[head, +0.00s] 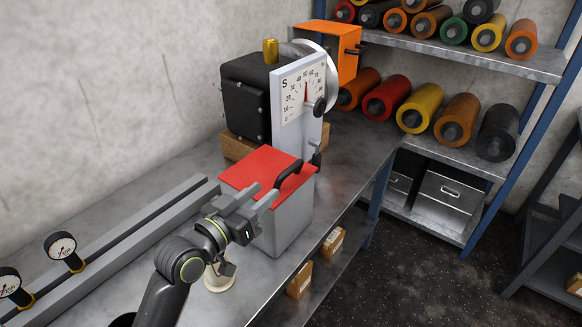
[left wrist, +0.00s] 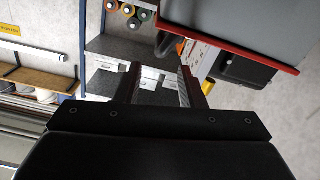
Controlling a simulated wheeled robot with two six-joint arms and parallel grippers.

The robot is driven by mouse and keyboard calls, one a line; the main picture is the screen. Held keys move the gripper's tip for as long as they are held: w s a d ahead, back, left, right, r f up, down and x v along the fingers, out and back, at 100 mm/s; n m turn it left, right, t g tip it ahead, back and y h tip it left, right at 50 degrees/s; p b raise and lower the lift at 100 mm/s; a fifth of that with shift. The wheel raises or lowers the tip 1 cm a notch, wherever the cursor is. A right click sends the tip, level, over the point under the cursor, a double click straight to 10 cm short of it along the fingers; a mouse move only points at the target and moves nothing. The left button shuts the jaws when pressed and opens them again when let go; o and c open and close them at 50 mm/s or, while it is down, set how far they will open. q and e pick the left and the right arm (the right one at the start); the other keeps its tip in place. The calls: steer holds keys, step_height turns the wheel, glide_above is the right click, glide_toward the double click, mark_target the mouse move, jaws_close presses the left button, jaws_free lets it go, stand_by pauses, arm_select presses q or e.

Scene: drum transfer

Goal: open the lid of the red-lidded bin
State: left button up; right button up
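The grey bin (head: 285,225) stands on the metal bench with its red lid (head: 258,168) lying flat on top, shut. A black handle (head: 289,174) sits at the lid's right side. My left gripper (head: 263,192) is at the bin's near side, close to the lid's front edge, with its fingers pointing toward the handle. Whether it touches the bin cannot be told. In the left wrist view the fingers (left wrist: 158,78) are apart with nothing between them; the red lid edge (left wrist: 230,38) shows at upper right. My right gripper is not in view.
A machine with a dial plate (head: 299,95) stands behind the bin. Grey rails (head: 120,245) with gauges (head: 62,247) run along the bench at left. A rack of coloured rollers (head: 420,105) stands at right. Small boxes (head: 300,280) sit on the lower shelf.

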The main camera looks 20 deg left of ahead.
mark_target(291, 167)
arm_select(q)
steer(key=p+x, duration=0.1)
steer(key=x, duration=0.9)
steer(key=shift+w+d, duration=0.1)
steer(key=shift+w, duration=0.25)
jaws_close()
